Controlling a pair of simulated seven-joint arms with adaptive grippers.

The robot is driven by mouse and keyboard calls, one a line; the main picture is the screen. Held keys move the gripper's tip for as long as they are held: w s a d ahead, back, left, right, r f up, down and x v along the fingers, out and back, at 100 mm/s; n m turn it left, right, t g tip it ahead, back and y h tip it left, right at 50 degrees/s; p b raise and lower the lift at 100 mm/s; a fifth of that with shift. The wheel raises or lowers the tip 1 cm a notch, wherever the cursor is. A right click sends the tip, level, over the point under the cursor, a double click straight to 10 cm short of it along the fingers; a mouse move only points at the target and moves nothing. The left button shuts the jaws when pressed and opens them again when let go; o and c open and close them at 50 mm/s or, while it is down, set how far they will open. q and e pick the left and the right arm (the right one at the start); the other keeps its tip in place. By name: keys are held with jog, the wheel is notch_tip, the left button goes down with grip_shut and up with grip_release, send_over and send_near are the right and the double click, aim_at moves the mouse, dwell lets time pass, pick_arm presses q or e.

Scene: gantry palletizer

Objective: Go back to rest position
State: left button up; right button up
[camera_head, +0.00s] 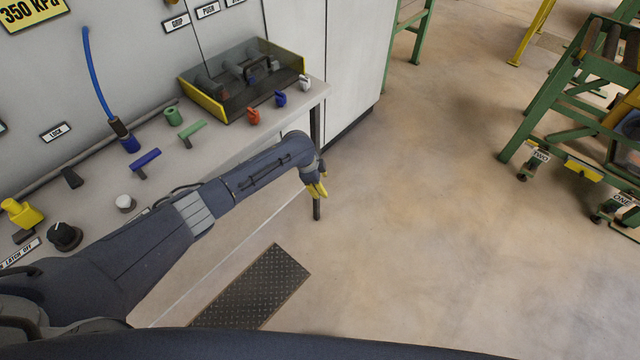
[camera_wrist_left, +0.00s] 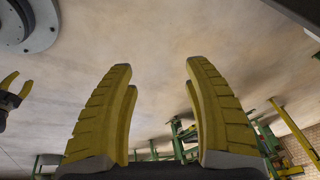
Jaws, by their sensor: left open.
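My left arm comes in from the left in the head view and reaches across the front of the control desk. Its gripper (camera_head: 317,190) hangs past the desk's right front corner, above the floor. In the left wrist view the two yellow fingers of this gripper (camera_wrist_left: 158,65) stand wide apart with nothing between them. A second yellow-fingered gripper, my right one (camera_wrist_left: 18,84), shows at the left edge of the left wrist view. Its fingers are spread and nothing is seen between them. It does not show in the head view.
The desk (camera_head: 310,98) carries a clear-covered box (camera_head: 243,80), a green handle (camera_head: 192,130), a blue handle (camera_head: 145,160) and several knobs. A dark tread plate (camera_head: 255,288) lies on the floor. Green-framed carts (camera_head: 560,110) stand at the right. The middle floor is clear.

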pick_arm(q)
jog(key=w+a+r+n+t, duration=0.1)
jog(key=w+a+n+t, duration=0.15)
jog(key=w, duration=0.45)
jog(key=a+f+n+t, duration=0.3)
jog(key=a+f+n, duration=0.2)
jog(key=f, duration=0.2)
jog(key=s+a+f+n+y, duration=0.15)
jog(key=s+a+f, duration=0.25)
jog(key=s+f, duration=0.5)
jog(key=s+a+f+n, duration=0.2)
jog(key=s+a+f, duration=0.2)
jog(key=s+f, duration=0.5)
jog(key=s+a+f+g, duration=0.1)
jog(key=s+f, duration=0.3)
jog(key=s, duration=0.4)
jog(key=s+a+f+n+g+y, duration=0.1)
jog(key=s+f, duration=0.3)
jog(key=s, duration=0.3)
jog(key=s+a+f+g, duration=0.1)
jog(key=s+f, duration=0.3)
jog(key=s, duration=0.4)
jog(key=s+f+g, duration=0.1)
jog(key=s+f, duration=0.1)
jog(key=s, duration=1.2)
jog(key=s+a+f+n+g, duration=0.1)
jog(key=s+f+g, duration=0.1)
jog(key=s, duration=1.2)
jog(key=shift+f, duration=0.3)
